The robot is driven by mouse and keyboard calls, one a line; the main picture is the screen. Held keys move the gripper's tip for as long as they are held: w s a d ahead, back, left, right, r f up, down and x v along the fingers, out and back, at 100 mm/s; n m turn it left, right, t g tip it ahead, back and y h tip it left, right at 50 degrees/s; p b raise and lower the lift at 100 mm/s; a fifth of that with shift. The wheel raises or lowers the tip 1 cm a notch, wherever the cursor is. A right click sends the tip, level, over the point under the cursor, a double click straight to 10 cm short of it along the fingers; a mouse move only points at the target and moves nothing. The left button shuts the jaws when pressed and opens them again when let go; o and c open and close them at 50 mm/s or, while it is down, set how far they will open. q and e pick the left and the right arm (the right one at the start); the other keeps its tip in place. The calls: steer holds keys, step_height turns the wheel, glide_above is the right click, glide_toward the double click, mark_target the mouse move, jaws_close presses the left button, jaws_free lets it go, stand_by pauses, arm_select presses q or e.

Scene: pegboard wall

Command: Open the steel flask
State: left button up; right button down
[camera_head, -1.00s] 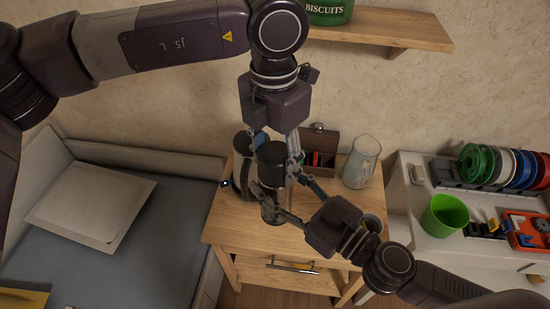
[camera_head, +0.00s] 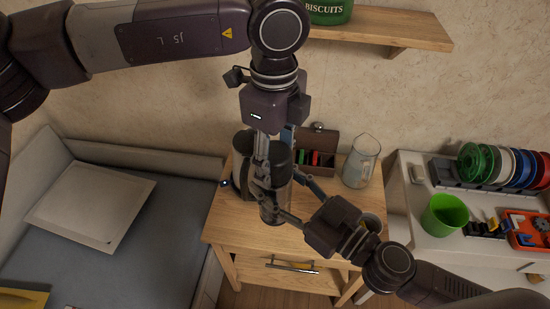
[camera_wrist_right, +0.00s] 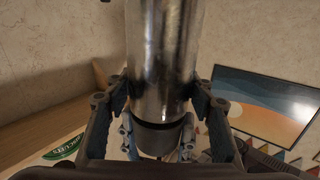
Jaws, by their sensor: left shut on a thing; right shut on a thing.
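The steel flask (camera_head: 269,213) stands upright over the wooden cabinet top in the head view, mostly hidden by my grippers. Its shiny body (camera_wrist_right: 163,60) fills the middle of the right wrist view, with a dark cap (camera_wrist_right: 160,138) at its lower end there. My left gripper (camera_head: 272,160) comes down from above and is shut on the cap, one finger in front of it. My right gripper (camera_wrist_right: 160,98) is shut around the steel body, one finger on each side. Whether the cap has loosened cannot be seen.
A dark-lidded container (camera_head: 241,175) stands close on the left. Behind are an open box (camera_head: 318,145) and a glass jug (camera_head: 361,162). A green cup (camera_head: 445,215) and several spools (camera_head: 505,163) are on the white surface at right. A shelf (camera_head: 400,32) hangs above.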

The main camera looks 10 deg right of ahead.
arm_select(q)
steer(key=n, duration=0.5)
steer(key=shift+w+r+n, duration=0.1)
steer(key=shift+n, duration=0.2)
steer(key=n, duration=0.3)
steer(key=o, duration=1.3)
steer(key=shift+c, duration=0.2)
